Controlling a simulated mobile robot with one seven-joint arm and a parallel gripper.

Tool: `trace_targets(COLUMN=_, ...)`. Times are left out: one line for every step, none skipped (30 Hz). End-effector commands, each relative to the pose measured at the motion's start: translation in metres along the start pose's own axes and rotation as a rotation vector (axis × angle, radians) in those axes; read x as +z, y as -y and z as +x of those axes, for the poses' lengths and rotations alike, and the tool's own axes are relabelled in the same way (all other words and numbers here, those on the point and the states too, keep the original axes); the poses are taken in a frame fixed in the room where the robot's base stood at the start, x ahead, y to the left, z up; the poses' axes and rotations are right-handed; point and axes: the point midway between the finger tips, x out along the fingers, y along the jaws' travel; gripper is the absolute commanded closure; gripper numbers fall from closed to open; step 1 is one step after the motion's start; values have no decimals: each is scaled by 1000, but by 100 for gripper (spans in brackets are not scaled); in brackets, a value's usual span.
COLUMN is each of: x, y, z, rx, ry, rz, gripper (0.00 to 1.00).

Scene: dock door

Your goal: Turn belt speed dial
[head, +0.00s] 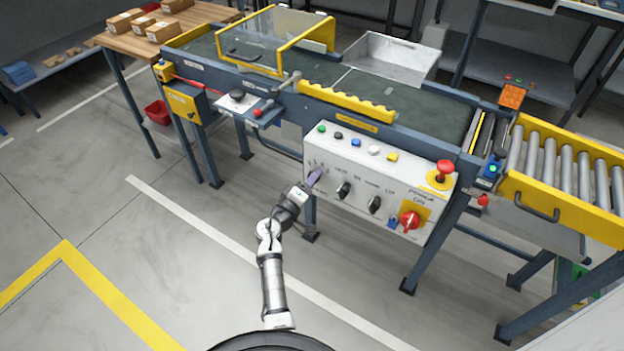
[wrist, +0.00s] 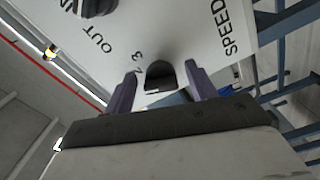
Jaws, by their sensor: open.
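The belt speed dial is a black knob (wrist: 160,76) on a white panel marked "SPEED", seen in the wrist view. My gripper (wrist: 161,69) is open, with one purple finger on each side of the dial. A gap shows beside the dial, and I cannot tell whether either finger touches it. In the head view my gripper (head: 314,177) is at the left end of the white control panel (head: 325,158) on the conveyor's front. There the gripper hides the dial.
Two black knobs (head: 344,190) (head: 374,204) sit to the right on the panel, then a red rotary switch (head: 409,220) and a red mushroom button (head: 444,170). Several coloured push buttons line the panel's upper part. Table legs stand below; the floor in front is clear.

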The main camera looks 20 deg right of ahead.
Motion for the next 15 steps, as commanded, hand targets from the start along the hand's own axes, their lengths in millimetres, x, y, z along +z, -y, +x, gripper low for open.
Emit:
trace_targets(x=0, y=0, z=3, rx=-1, ry=1, rz=0, gripper=44)
trace_targets(x=0, y=0, z=4, rx=-1, ry=1, rz=1, gripper=44)
trace_targets(x=0, y=0, z=5, rx=-1, ry=1, rz=1, gripper=44)
trace_targets(x=0, y=0, z=5, rx=-1, ry=1, rz=1, gripper=44)
trace_targets(x=0, y=0, z=6, rx=-1, ry=0, rz=1, gripper=44)
trace_targets(x=0, y=0, z=6, rx=-1, ry=0, rz=1, gripper=44)
trace_targets(x=0, y=0, z=6, rx=-1, ry=0, rz=1, gripper=44)
trace_targets(x=0, y=0, z=5, rx=-1, ry=0, rz=1, gripper=44)
trace_targets(x=0, y=0, z=5, rx=-1, ry=0, rz=1, gripper=44)
trace_targets(x=0, y=0, z=5, rx=-1, ry=0, rz=1, gripper=44)
trace_targets(x=0, y=0, z=5, rx=-1, ry=0, rz=1, gripper=45)
trace_targets(x=0, y=0, z=5, rx=-1, ry=0, rz=1, gripper=50)
trace_targets(x=0, y=0, z=5, rx=-1, ry=0, rz=1, gripper=54)
trace_targets(x=0, y=0, z=5, rx=-1, ry=0, rz=1, gripper=58)
trace_targets(x=0, y=0, z=5, rx=-1, ry=0, rz=1, gripper=63)
